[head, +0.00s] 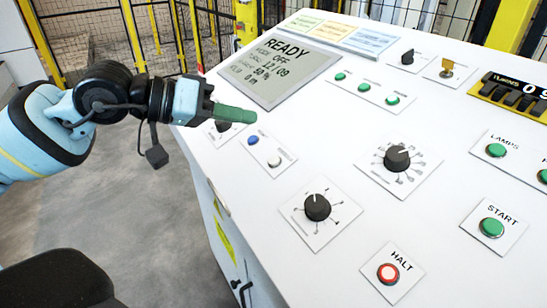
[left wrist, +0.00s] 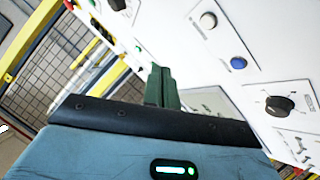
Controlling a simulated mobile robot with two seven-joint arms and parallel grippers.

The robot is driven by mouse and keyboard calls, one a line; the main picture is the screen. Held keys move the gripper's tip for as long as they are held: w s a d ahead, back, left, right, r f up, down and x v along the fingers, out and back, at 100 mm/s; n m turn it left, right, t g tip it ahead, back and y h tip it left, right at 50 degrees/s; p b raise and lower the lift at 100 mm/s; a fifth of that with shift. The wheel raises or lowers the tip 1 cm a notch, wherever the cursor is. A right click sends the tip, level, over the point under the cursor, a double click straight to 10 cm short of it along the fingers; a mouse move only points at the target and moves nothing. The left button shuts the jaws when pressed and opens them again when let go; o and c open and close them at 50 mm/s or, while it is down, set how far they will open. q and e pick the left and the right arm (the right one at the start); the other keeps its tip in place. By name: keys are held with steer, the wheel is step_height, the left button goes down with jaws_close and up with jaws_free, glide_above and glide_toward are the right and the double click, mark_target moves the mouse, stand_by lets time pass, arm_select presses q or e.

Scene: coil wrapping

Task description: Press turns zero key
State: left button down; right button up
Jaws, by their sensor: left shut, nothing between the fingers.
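My left gripper (head: 250,116) comes in from the left over the control panel (head: 330,130). Its green fingers are shut with nothing between them. In the left wrist view the shut fingers (left wrist: 159,72) point at the white panel. A blue button (head: 253,140) and a white button (head: 274,161) sit together on one plate just below the fingertips in the head view. Both also show in the left wrist view, the blue one (left wrist: 238,62) and the white one (left wrist: 208,20). I cannot read their labels, so I cannot tell which is the turns zero key. My right gripper is not in view.
A display (head: 278,69) reading READY lies behind the fingers. Yellow posts and mesh fencing stand behind.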

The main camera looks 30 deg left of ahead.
mark_target(274, 161)
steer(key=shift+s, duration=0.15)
